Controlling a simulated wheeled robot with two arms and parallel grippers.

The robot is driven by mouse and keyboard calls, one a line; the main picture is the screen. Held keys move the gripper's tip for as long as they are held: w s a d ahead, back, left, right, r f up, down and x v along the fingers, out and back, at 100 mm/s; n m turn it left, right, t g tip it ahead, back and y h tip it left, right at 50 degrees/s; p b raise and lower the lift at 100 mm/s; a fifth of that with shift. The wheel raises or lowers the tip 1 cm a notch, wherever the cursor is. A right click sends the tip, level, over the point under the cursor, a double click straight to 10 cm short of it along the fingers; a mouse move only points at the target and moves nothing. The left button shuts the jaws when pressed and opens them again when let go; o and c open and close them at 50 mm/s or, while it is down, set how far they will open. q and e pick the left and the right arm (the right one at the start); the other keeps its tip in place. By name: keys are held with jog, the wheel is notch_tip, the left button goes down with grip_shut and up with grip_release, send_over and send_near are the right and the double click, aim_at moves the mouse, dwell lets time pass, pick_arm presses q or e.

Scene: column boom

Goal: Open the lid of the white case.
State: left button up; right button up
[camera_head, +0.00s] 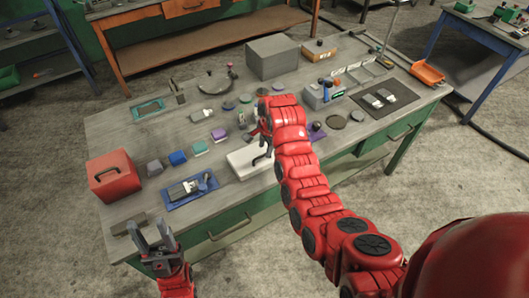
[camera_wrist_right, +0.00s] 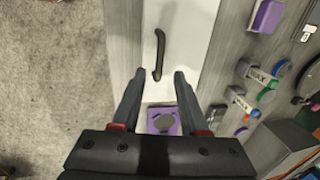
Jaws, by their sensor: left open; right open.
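The white case (camera_head: 238,166) lies near the front edge of the table, partly hidden behind my right arm in the head view. In the right wrist view the white case (camera_wrist_right: 188,20) shows its pale top with a dark bar handle (camera_wrist_right: 159,52) on it. My right gripper (camera_wrist_right: 160,76) is open and empty, its two fingers pointing toward the near end of the handle. I cannot tell how far above the case they are. My left gripper (camera_head: 150,232) is open and empty, in front of the table at the lower left.
A red box (camera_head: 112,176) with a handle stands at the table's left end. A blue tray (camera_head: 190,191) with items lies left of the case. Several small blocks and discs lie behind it. A grey box (camera_head: 272,57) stands at the back.

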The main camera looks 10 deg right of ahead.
aim_at(257, 153)
jog(key=shift+w+a+f+p, duration=0.1)
jog(key=shift+f+p, duration=0.1)
jog(key=shift+f, duration=0.5)
jog(key=shift+w+f+p, duration=0.1)
jog(key=shift+f+p, duration=0.05)
jog(key=shift+f, duration=0.55)
grip_shut()
dwell(0.5)
